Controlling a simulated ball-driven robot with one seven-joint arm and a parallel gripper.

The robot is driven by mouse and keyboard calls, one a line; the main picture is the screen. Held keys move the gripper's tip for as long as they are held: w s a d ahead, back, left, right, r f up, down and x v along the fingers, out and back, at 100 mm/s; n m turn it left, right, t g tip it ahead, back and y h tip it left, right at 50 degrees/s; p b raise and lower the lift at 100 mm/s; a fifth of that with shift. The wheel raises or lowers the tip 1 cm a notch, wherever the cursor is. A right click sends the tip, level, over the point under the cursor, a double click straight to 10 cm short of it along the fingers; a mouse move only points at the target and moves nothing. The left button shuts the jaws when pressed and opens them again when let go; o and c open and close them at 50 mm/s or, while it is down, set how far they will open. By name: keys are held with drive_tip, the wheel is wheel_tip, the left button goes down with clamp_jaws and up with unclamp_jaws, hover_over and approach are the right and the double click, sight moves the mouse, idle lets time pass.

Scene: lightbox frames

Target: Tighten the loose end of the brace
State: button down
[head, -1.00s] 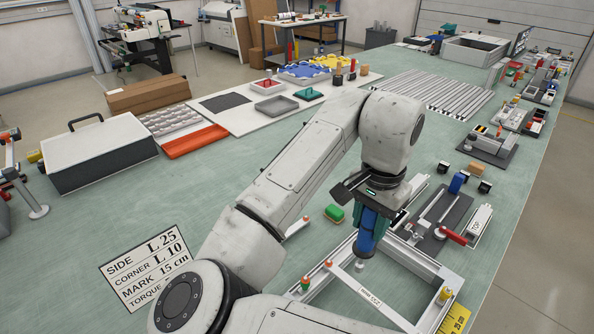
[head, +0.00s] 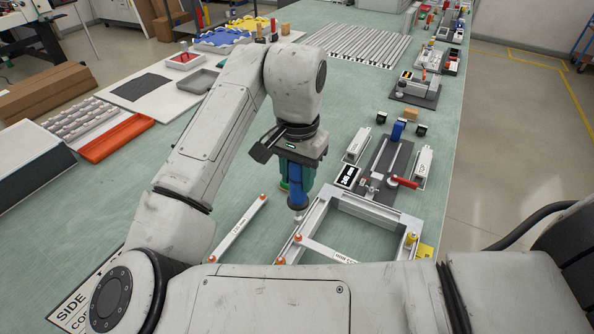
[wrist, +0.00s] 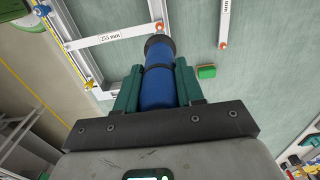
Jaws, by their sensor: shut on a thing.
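My gripper (head: 296,172) is shut on a blue cylindrical tool (head: 298,198) with a dark collar. It points down near the left corner of a silver aluminium frame (head: 375,208). The tool also shows in the wrist view (wrist: 158,85), between the green fingers. A white brace (head: 328,250) with a printed label lies across the frame. One orange-capped end (head: 297,238) is just below the tool tip in the picture. The brace also shows in the wrist view (wrist: 125,34). I cannot tell which end is loose or whether the tool touches anything.
A second white bar (head: 238,226) with orange ends lies left of the frame. A green block (wrist: 206,72) lies beside the tool. A grey fixture with a red lever (head: 403,183) stands beyond the frame. Open green bench surface lies to the left of the tool.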

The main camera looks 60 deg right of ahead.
sight(299, 199)
drive_tip(key=shift+f+b, duration=1.4)
drive_tip(key=shift+f, duration=0.95)
drive_tip(key=shift+s+f+b, duration=0.1)
drive_tip(key=shift+f+b, duration=0.35)
drive_tip(key=shift+f, duration=0.85)
idle(1.6)
drive_tip(key=shift+r+p, duration=2.3)
drive_tip(key=shift+r, duration=0.35)
drive_tip(key=shift+s+f, duration=0.1)
